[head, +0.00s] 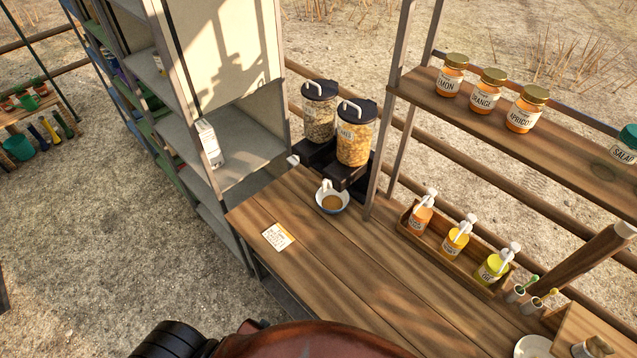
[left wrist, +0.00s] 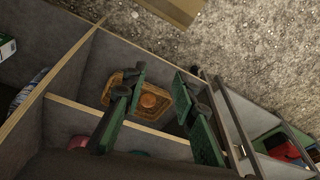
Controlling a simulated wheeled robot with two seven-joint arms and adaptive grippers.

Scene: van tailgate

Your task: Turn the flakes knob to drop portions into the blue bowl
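The flakes dispenser (head: 354,140), a clear canister of yellow flakes with a black lid and white handle, stands at the back of the wooden counter in the head view. A small white knob (head: 327,185) shows at the front of its black base, just over the bowl. The blue bowl (head: 344,208) sits below it, with a pale rim and brownish-yellow contents. My left gripper (left wrist: 157,82) shows only in the left wrist view; its two green-and-black fingers are apart with nothing held between them. It faces shelf compartments, away from the dispenser. My right gripper is in neither view.
A second dispenser (head: 319,115) with darker contents stands left of the flakes. A card (head: 278,237) lies on the counter (head: 340,270). A tray of pump bottles (head: 457,240) and a jar shelf (head: 560,140) are to the right. An orange-brown crate (left wrist: 150,100) lies beyond the left fingers.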

